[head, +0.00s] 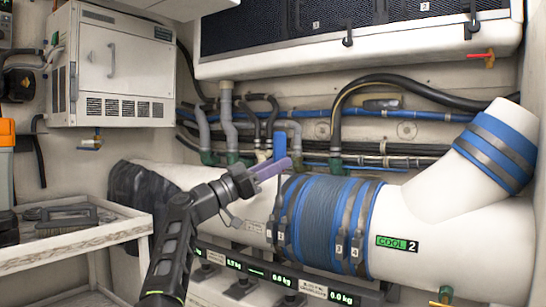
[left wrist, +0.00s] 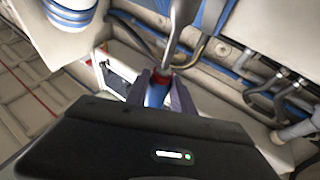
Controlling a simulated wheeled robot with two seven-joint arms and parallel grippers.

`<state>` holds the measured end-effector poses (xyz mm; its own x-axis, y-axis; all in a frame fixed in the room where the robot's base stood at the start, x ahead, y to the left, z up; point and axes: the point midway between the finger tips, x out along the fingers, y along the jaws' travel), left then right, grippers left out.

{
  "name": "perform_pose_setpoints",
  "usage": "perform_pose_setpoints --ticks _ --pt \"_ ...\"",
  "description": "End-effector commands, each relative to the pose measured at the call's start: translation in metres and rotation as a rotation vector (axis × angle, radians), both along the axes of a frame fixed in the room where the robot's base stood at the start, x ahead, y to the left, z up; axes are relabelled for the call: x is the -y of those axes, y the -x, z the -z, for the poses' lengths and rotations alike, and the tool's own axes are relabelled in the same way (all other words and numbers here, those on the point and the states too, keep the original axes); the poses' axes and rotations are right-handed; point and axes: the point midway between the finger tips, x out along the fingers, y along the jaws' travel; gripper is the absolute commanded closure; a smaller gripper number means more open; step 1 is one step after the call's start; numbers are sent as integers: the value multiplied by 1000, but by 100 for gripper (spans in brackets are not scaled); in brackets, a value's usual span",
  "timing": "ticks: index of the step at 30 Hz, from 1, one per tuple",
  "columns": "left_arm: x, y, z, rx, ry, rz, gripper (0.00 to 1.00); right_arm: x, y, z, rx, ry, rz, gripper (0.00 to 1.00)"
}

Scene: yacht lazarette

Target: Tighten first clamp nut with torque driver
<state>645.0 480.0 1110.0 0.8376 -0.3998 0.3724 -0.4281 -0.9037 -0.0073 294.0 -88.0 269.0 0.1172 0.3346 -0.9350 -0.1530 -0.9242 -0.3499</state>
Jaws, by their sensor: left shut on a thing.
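My left gripper (head: 276,167) is above the left end of a blue ribbed hose sleeve (head: 322,215) on the thick white pipe. It is shut on the torque driver, whose blue part (head: 280,146) stands up beside the purplish fingers. The left wrist view shows the driver (left wrist: 155,95) between the fingers, with a red band and a grey shaft (left wrist: 181,32). Metal clamps with number tags circle the sleeve; the clamp tagged 1 (head: 281,237) is at its left end. I cannot make out the clamp nut or whether the driver's tip touches it. My right gripper is not in view.
A shelf (head: 75,240) with a brush is at left, below a white cabinet (head: 110,70). Hoses (head: 400,150) run along the wall behind the pipe. A branch pipe (head: 495,150) with a blue sleeve rises at right. Small displays sit below the pipe.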

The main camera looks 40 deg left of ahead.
Motion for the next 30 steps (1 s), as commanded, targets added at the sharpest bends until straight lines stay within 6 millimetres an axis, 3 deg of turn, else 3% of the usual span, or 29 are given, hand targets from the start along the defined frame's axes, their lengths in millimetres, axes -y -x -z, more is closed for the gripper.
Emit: perform_pose_setpoints --ticks 1,30 --pt "0 0 8 1 1 4 100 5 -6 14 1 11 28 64" --pt "0 -2 6 -5 -1 80 100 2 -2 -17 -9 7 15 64"
